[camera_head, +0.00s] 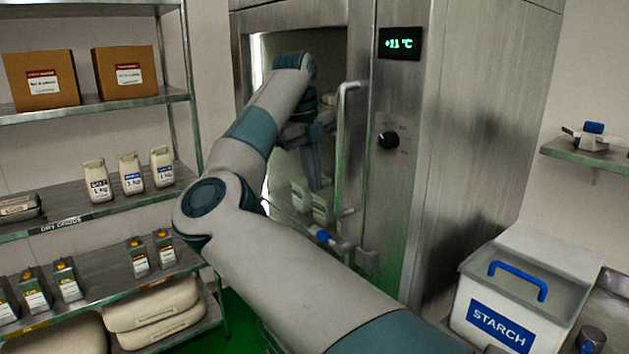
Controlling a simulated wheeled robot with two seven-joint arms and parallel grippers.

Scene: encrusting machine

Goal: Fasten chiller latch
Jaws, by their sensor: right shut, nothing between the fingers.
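The steel chiller (408,180) stands in the middle, with a door that has a large window and a vertical bar handle (345,130). The chiller latch (321,235), a metal lever with a blue grip, is low at the door's right side. A metal bracket (367,260) sits on the frame to its right. I cannot tell whether the lever touches the bracket. My right arm reaches across from the lower right. My right gripper (315,180) points down in front of the door window, above the latch and apart from it. It is shut and empty. My left gripper is out of view.
A shelf rack (90,110) with boxes, bags and bottles stands at left. A lit temperature display (400,43) and a black knob (388,140) are on the chiller's front. A starch bin (510,300) with a blue handle stands at lower right, below a small wall shelf (585,152).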

